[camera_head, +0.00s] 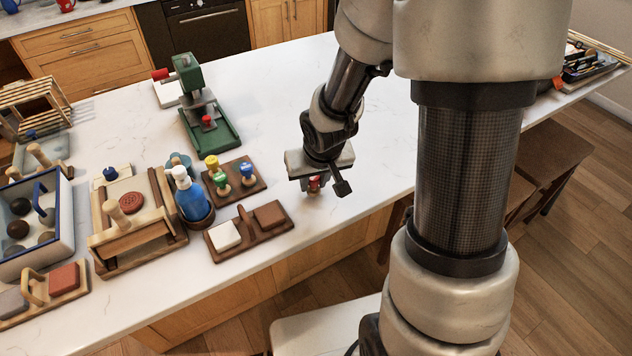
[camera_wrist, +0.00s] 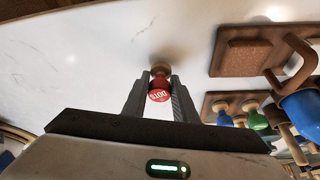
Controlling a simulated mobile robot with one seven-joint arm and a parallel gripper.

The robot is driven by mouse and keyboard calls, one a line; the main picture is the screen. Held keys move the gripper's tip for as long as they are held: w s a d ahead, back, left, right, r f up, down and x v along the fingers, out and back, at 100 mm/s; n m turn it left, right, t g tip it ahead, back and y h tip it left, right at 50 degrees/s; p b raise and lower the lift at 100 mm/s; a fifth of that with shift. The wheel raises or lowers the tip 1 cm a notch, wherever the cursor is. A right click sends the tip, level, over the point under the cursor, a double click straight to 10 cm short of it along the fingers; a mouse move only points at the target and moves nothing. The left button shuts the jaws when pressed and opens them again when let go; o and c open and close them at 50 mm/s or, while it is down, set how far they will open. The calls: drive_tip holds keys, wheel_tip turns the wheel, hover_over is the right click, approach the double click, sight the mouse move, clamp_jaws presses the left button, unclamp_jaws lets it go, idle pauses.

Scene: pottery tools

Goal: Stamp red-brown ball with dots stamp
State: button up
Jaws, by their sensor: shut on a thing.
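My gripper (camera_head: 316,178) is low over the front part of the white counter and shut on the red dots stamp (camera_head: 314,185). In the wrist view, the gripper's fingers (camera_wrist: 158,86) close on the stamp's red head (camera_wrist: 159,94), which reads "DOTS". Its wooden end points away from the camera. I cannot tell whether the stamp touches the counter. A round, flat red-brown clay piece (camera_head: 131,202) with a marked top lies at the wooden frame on the left. I cannot tell whether it is the named ball. Several dark balls (camera_head: 17,229) sit in the blue-rimmed tray (camera_head: 66,215).
The stamp rack (camera_head: 258,186) holds yellow, green and blue stamps left of my gripper. A holder (camera_head: 250,235) with white and brown blocks is in front of it. A blue bottle (camera_head: 191,200) and green press (camera_head: 213,125) stand farther left. The counter behind my gripper is clear.

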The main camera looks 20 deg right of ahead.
drive_tip(key=w+a+r+n, duration=0.1)
drive_tip(key=w+a, duration=0.1)
drive_tip(key=w+a+r+n, duration=0.1)
drive_tip(key=w+a, duration=0.1)
drive_tip(key=w, duration=0.1)
drive_tip(key=w+a+r+p, duration=0.1)
drive_tip(key=w+a, duration=0.2)
drive_tip(key=shift+n+y, duration=0.4)
drive_tip(key=w+a+r+n+y, duration=0.1)
drive_tip(key=w+a+r+n, duration=0.2)
drive_tip(key=w+a, duration=0.45)
drive_tip(key=shift+s+a+f+b, duration=0.3)
drive_tip(key=shift+f+b, duration=0.25)
drive_tip(key=shift+f, duration=0.4)
drive_tip(key=shift+s+a+f+b, duration=0.25)
drive_tip(key=shift+f+b, duration=0.25)
drive_tip(key=shift+f, duration=0.5)
drive_tip(key=shift+s+a+f+b, duration=0.3)
drive_tip(key=shift+f+b, duration=0.25)
drive_tip(key=shift+f, duration=0.4)
drive_tip(key=shift+f, duration=0.3)
drive_tip(key=o, duration=1.1)
